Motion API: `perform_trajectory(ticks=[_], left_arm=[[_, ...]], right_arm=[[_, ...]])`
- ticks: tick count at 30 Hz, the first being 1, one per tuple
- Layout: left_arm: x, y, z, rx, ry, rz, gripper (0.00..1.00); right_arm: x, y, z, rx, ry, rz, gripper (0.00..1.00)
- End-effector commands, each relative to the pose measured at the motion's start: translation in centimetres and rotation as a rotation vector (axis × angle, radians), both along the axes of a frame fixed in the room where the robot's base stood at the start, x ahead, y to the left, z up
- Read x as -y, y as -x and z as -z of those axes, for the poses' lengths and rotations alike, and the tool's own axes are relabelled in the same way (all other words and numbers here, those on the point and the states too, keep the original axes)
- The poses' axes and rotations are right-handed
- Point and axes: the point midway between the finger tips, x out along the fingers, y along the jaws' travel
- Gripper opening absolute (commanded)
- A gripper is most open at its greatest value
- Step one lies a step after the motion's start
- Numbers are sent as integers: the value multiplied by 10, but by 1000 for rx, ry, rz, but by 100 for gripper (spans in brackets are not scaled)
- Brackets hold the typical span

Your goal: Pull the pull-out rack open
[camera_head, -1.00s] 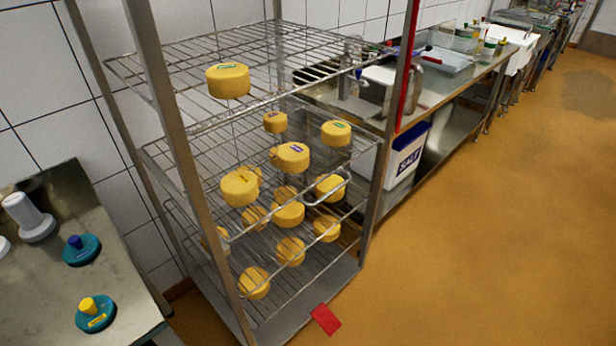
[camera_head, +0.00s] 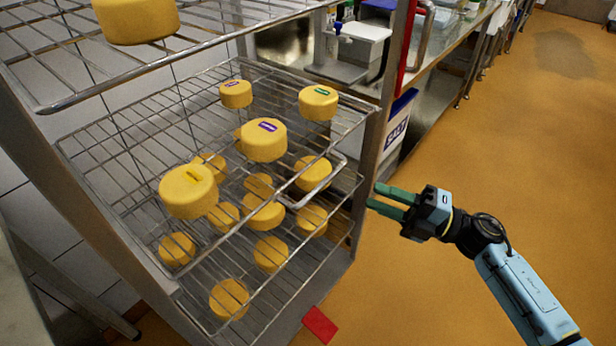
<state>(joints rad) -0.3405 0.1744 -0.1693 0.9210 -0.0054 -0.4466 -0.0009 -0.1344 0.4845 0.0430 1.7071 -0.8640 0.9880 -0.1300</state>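The pull-out rack (camera_head: 112,152) is a wire shelf at mid-height in the metal frame, with several yellow cheeses on it. Its front edge runs roughly in line with the frame's front posts, so it appears pushed in. A bent wire handle (camera_head: 330,184) sticks out from the front edge. My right gripper (camera_head: 373,196) comes in from the right, with its green fingers apart and nothing between them. It points left toward the handle and shows a short way right of it, beside the right front post. My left gripper is not in view.
The right post (camera_head: 369,167) stands near my fingers. A lower shelf holds more cheeses, and an upper shelf one cheese (camera_head: 137,18). A red tag (camera_head: 320,326) is near the frame's foot. A salt bin (camera_head: 398,122) stands behind. The orange floor (camera_head: 520,170) at right is clear.

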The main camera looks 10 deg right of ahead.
Motion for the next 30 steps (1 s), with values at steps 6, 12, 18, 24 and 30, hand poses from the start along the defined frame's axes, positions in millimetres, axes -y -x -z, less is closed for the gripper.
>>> perform_trajectory(ticks=[6, 12, 18, 24, 30], left_arm=[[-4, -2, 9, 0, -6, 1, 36], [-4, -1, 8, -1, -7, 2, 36], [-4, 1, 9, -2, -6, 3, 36], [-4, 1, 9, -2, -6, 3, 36], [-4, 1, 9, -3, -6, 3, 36]], right_arm=[[-11, 4, -2, 54, 43, -51, 32], [-39, -11, -9, 54, 39, -50, 32], [-76, -33, -17, 53, 38, -49, 32], [-105, -49, -22, 49, 38, -46, 32], [-119, -56, -24, 48, 40, -47, 32]])
